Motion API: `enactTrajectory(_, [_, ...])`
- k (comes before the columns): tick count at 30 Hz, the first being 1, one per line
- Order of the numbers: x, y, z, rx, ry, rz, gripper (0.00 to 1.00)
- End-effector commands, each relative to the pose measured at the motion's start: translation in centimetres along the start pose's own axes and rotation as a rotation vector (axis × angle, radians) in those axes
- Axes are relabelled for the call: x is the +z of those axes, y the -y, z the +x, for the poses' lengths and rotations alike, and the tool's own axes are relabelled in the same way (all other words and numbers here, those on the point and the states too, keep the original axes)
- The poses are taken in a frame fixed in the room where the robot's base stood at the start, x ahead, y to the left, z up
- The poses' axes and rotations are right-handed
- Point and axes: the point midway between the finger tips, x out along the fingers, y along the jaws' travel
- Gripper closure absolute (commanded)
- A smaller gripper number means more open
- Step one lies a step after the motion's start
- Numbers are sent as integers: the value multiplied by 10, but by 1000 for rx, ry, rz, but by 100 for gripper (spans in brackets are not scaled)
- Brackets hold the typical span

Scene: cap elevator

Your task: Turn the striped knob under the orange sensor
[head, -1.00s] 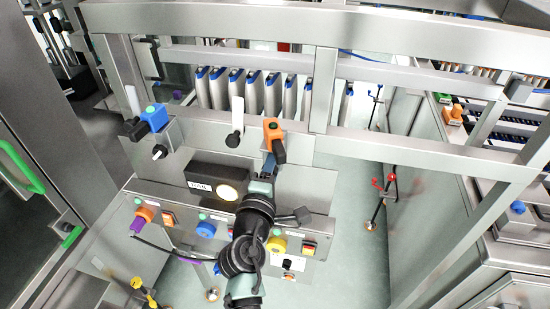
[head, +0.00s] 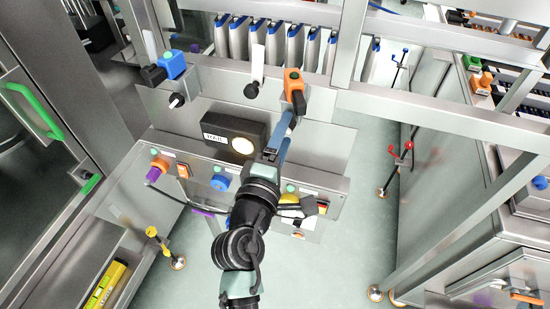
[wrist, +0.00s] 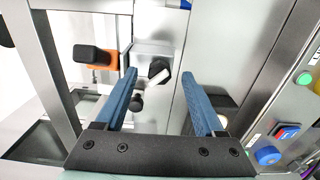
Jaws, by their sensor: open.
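The orange sensor (head: 292,83) with a black head is on the upper panel in the head view. It also shows at the left in the wrist view (wrist: 98,60). My gripper (head: 284,133) is open and empty, with blue fingers in front of the panel below the sensor. In the wrist view my gripper (wrist: 160,77) frames a black knob (wrist: 137,103) near its left finger. A second black knob (wrist: 157,68) with a pale lever lies further off between the fingers. The stripe is too small to make out. My arm hides the area under the sensor in the head view.
A blue sensor (head: 172,65) with a black knob (head: 176,100) below it is to the left. A black box with a lit lamp (head: 243,146) is mid-panel. The lower panel carries a blue knob (head: 220,183) and a yellow one (head: 289,198). A metal rail (head: 445,118) crosses right.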

Motion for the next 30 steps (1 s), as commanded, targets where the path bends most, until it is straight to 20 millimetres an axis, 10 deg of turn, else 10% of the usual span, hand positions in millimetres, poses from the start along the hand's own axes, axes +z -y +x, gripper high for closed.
enactTrajectory(12, [0,1,-57,-1,0,0,29])
enactTrajectory(30, [0,0,-59,-1,1,0,29])
